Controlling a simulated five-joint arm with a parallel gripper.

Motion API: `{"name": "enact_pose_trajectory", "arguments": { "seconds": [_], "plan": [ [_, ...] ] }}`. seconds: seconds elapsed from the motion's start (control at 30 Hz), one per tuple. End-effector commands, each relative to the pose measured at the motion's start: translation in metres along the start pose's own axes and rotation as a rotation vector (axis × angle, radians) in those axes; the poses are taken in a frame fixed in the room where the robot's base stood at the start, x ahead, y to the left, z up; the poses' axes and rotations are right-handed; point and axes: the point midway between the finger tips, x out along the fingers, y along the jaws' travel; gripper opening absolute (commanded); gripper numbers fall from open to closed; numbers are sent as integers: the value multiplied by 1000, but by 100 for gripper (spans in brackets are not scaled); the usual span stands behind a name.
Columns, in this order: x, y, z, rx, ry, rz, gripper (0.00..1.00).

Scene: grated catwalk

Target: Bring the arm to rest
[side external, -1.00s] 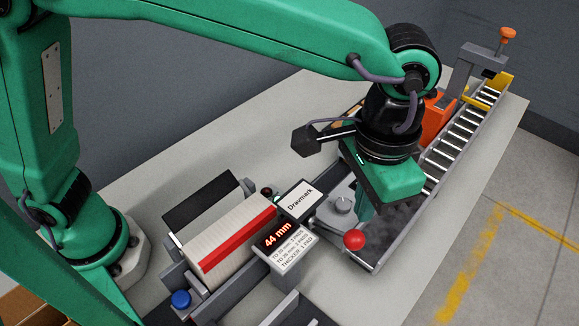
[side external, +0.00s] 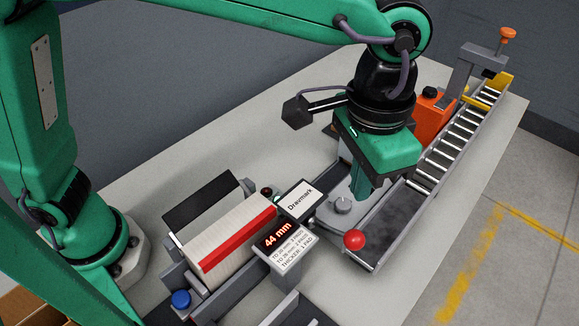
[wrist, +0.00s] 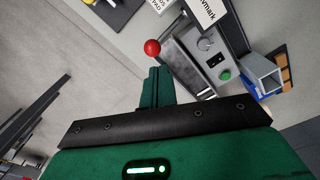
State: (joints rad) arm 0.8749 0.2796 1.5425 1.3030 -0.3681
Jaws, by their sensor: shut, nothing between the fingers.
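My gripper (side external: 372,190) is a green block with green fingers, held above the bench near the grey control housing.
A roller conveyor (side external: 455,140) runs to the back right, beside an orange block (side external: 433,118). A thick white pad stack with a red band (side external: 228,238) lies left of a display reading 44 mm (side external: 278,236). A green button (wrist: 225,75) sits on the housing.

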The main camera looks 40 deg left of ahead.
Motion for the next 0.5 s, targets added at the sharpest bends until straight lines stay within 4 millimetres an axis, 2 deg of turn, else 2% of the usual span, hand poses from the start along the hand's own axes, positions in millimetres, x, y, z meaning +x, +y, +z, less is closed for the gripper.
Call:
{"name": "enact_pose_trajectory", "arguments": {
  "seconds": [0.27, 0.5],
  "plan": [
    [-22, -70, 17, -85, 74, 18, 0],
    [-36, -136, 51, -171, 157, 21, 0]
  ]
}}
